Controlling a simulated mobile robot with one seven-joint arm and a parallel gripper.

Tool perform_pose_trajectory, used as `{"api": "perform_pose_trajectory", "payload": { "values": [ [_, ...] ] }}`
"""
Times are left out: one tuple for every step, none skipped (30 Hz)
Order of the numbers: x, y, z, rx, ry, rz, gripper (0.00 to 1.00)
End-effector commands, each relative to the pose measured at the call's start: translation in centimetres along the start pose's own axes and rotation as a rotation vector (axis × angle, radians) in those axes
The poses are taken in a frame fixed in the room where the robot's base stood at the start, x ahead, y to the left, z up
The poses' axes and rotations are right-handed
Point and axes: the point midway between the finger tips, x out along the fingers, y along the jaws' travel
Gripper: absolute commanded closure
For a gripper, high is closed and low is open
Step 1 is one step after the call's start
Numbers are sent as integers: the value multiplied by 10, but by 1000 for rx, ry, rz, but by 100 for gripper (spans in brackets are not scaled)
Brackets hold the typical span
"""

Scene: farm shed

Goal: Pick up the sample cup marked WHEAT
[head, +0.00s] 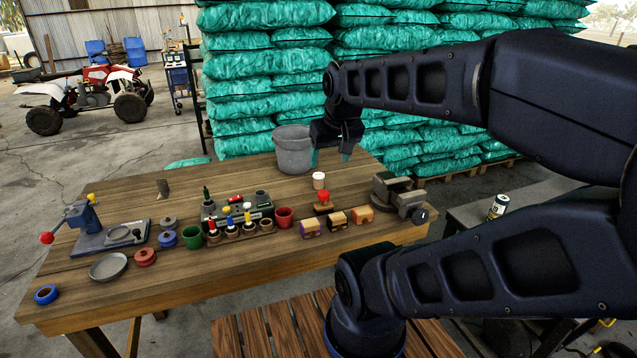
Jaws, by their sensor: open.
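No WHEAT marking is readable at this size, so I cannot tell which cup carries it. Candidate cups stand on the wooden workbench (150,280): a green cup (192,237), a red cup (284,217) and a small white cup or jar (319,180). Several small containers with coloured tops stand in a row between the green and red cups; their labels are not legible. My gripper (330,157) is open and empty, pointing down above the back right of the bench. It is beyond the white cup and in front of the grey bucket's right side.
A grey bucket (292,150) stands at the back. A vise (398,195) is at the right end, near small wooden blocks (337,220) and a red-topped stamp (323,202). A lever press (85,225) and a grey dish (108,267) are left. The back left is mostly clear.

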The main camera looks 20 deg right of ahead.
Motion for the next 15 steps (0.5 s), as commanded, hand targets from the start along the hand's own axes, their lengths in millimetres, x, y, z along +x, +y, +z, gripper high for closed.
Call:
{"api": "perform_pose_trajectory", "payload": {
  "values": [
    [0,0,-1,-2,-1,0,33],
    [0,0,-2,-6,-2,0,33],
    [1,0,-4,-14,-5,1,33],
    [1,1,-7,-22,-8,2,33],
    [2,1,-10,-33,-12,3,33],
    [4,2,-16,-53,-19,4,33],
    [5,3,-20,-71,-25,6,33],
    [7,4,-26,-90,-32,7,33],
    [10,5,-34,-119,-41,8,33],
    [12,6,-40,-143,-48,9,33],
    [14,7,-46,-167,-56,9,33],
    [18,9,-54,-198,-65,10,33],
    [20,10,-61,-223,-73,10,33],
    [24,11,-66,-247,-81,9,33],
    [27,13,-75,-279,-90,8,33]
  ]
}}
